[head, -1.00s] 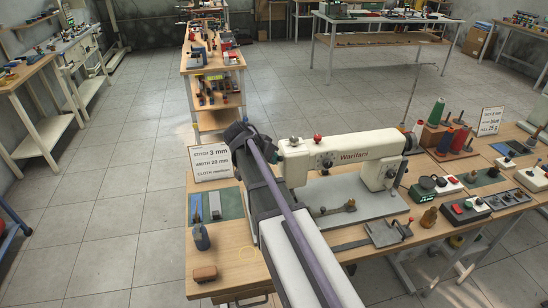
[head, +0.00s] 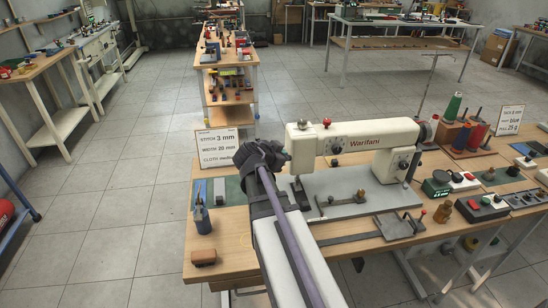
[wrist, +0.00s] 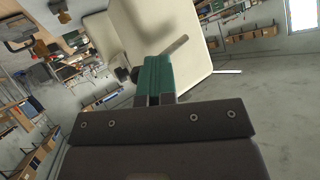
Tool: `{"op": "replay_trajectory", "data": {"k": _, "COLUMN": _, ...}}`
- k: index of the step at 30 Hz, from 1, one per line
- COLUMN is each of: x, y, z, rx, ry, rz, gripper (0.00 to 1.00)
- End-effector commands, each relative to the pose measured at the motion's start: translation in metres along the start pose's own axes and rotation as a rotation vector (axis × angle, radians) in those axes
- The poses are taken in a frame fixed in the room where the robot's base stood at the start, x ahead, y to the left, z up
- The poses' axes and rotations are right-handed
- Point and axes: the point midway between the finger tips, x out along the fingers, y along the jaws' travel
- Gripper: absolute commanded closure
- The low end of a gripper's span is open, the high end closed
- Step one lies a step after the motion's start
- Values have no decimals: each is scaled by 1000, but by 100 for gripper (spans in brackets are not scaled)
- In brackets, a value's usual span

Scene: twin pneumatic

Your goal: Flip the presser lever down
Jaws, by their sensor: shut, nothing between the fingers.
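The cream sewing machine (head: 370,141) stands on the wooden bench, with its head end on the left, next to my gripper. My gripper (head: 284,157) is a dark shape close beside that head end in the head view; its fingertips are hard to make out there. In the wrist view my gripper's green fingers (wrist: 154,72) are together and empty, in front of the machine's cream body (wrist: 110,38). A thin grey bar (wrist: 177,46), probably the presser lever, sticks out past the fingertips to the upper right. Whether the fingers touch it I cannot tell.
A brown block (head: 204,257) and a dark tool (head: 202,220) are at the bench's left front. Thread spools (head: 478,135) and control boxes (head: 482,207) stand to the right.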

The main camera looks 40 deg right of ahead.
Motion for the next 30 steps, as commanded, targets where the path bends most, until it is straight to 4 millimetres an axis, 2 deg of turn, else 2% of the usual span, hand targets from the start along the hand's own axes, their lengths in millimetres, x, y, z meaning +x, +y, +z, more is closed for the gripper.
{"op": "replay_trajectory", "data": {"k": 13, "x": 7, "y": -13, "z": -7, "rx": -2, "ry": 0, "rz": 2, "gripper": 100}}
{"op": "replay_trajectory", "data": {"k": 23, "x": 6, "y": -14, "z": -7, "rx": -2, "ry": 0, "rz": 1, "gripper": 100}}
{"op": "replay_trajectory", "data": {"k": 30, "x": -11, "y": -30, "z": -17, "rx": -3, "ry": 0, "rz": 1, "gripper": 100}}
